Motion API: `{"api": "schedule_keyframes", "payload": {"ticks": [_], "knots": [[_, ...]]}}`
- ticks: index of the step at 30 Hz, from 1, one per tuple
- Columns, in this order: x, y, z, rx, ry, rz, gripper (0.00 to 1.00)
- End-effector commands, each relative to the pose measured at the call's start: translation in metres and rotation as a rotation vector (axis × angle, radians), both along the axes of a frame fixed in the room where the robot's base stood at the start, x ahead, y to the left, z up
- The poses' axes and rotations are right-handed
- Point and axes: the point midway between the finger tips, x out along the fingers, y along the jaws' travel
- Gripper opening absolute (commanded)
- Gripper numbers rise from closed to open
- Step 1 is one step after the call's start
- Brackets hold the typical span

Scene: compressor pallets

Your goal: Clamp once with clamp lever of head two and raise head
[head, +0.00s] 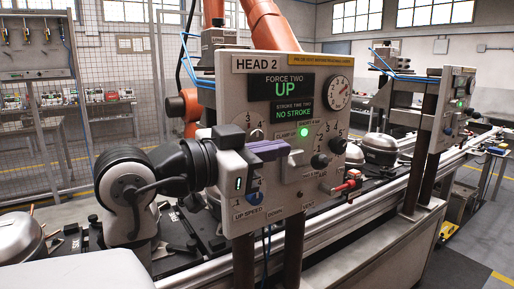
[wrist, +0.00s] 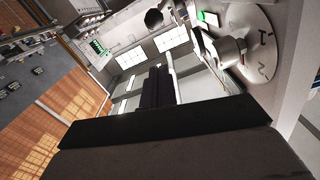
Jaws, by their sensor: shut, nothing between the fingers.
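The HEAD 2 panel (head: 222,80) stands in the middle of the head view. Its display (head: 290,86) reads FORCE TWO UP, and a smaller display (head: 293,113) reads NO STROKE. A green lamp (head: 303,132) is lit below them. My gripper (head: 286,148) reaches in from the left, in front of the panel, with its purple-grey fingers shut and empty. A pale block (head: 294,160) sits by the fingertips; I cannot tell whether they touch it. The clamp lever is not clearly identifiable, and my gripper covers part of the panel.
A round gauge (head: 338,93) and black knobs (head: 320,161) are on the panel. A second head (head: 455,105) stands farther right along the conveyor. A wire-mesh fence (head: 120,70) is behind. A numbered dial (wrist: 250,50) is close in the wrist view.

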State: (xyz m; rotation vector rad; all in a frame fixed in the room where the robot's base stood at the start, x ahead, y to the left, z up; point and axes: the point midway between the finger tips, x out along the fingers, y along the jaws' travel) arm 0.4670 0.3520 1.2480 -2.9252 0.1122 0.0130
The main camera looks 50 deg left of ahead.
Motion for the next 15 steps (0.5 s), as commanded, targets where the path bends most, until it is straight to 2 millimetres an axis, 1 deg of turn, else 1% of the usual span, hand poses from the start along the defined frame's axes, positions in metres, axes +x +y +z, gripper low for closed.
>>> {"api": "schedule_keyframes", "payload": {"ticks": [1, 6, 10, 15], "knots": [[0.012, -0.001, 0.002, -0.001, 0.003, -0.002, 0.00], [0.047, -0.004, 0.002, -0.002, 0.002, -0.002, 0.00], [0.061, -0.001, -0.014, -0.003, 0.001, 0.001, 0.00], [0.072, 0.000, -0.026, -0.001, 0.001, 0.000, 0.00]]}}
